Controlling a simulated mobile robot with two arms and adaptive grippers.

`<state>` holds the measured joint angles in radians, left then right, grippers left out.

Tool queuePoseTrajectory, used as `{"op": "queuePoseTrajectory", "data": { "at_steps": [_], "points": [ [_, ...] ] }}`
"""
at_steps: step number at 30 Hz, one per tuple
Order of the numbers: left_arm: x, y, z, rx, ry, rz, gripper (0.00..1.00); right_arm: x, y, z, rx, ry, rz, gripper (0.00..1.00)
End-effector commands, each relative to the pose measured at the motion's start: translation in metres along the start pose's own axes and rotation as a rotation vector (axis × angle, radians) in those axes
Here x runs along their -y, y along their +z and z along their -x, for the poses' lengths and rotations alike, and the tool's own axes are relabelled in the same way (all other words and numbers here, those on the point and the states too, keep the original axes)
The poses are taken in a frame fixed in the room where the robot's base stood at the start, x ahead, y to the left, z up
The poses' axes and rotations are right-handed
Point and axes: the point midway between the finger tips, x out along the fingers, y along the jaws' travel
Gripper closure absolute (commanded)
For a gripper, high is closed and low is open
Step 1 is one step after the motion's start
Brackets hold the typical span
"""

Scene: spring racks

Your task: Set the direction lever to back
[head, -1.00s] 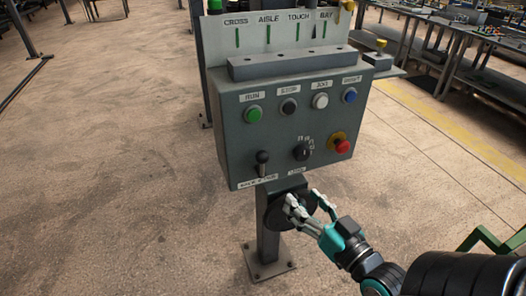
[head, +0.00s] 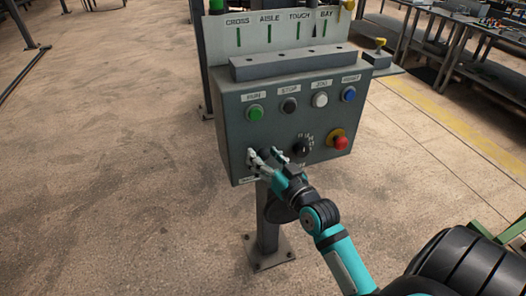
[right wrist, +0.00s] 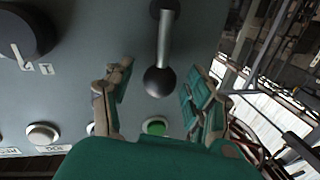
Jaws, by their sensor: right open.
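The direction lever (right wrist: 164,45) is a metal stick with a dark ball knob on the face of the grey control box (head: 232,140). In the head view my right gripper hides it. My right gripper (head: 264,154) is at the lower left of the box face, its fingers pointing at the panel. In the right wrist view the open fingers of my right gripper (right wrist: 157,80) stand on either side of the ball knob, with visible gaps. How deep the knob sits between them I cannot tell. My left gripper is not in view.
The green button (head: 254,113) is above the lever. A rotary selector (head: 302,147) and a red emergency button (head: 339,140) sit to its right. The box stands on a post (head: 267,235). Open floor lies left. Work tables (head: 440,40) stand back right.

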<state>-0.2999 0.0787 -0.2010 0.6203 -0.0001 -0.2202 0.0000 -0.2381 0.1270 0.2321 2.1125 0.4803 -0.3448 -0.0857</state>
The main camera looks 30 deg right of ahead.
Motion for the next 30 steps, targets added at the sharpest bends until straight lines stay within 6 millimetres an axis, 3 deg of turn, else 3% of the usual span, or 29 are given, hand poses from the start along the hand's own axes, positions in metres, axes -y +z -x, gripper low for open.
{"op": "queuePoseTrajectory", "data": {
  "at_steps": [4,13,25,30],
  "points": [
    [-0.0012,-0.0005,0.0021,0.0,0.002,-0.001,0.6,0.0003,-0.0005,-0.0093,0.0,0.0,0.0,0.44],
    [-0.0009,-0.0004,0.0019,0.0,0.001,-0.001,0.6,0.0,0.0003,-0.0104,0.0,0.0,0.0,0.45],
    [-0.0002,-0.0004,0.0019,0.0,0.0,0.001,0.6,0.0,0.0001,-0.0101,0.0,0.0,0.0,0.97],
    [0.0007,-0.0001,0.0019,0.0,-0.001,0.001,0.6,0.0,0.0002,-0.0101,0.0,0.0,0.0,1.0]
  ]
}}
